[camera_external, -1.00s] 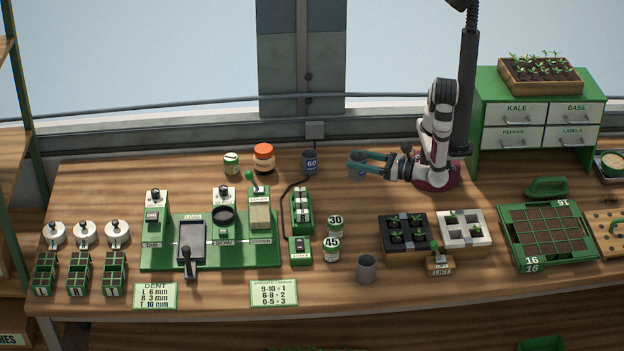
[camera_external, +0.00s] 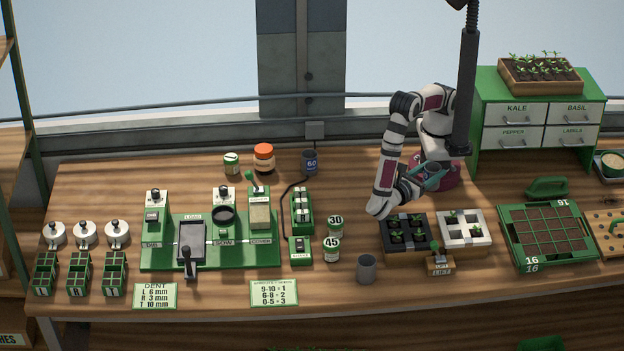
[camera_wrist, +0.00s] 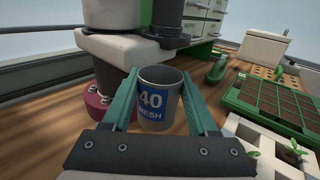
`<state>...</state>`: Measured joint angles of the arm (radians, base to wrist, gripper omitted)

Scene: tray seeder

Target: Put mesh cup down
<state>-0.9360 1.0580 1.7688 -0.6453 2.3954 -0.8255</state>
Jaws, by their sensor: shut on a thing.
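A grey mesh cup with a blue label reading 40 MESH (camera_wrist: 155,106) stands upright between the teal fingers of my gripper (camera_wrist: 158,80) in the wrist view. The fingers are shut on its sides. In the external view my gripper (camera_external: 432,177) is in front of my base, beyond the dark and white seedling trays. There the cup is mostly hidden, and I cannot tell how high it is above the bench.
A cup marked 60 (camera_external: 309,163) stands at the back and a plain grey cup (camera_external: 366,268) near the front. The dark seedling tray (camera_external: 404,252) and white tray (camera_external: 487,234) are close to my gripper. The bench (camera_external: 355,200) is clear left of my arm.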

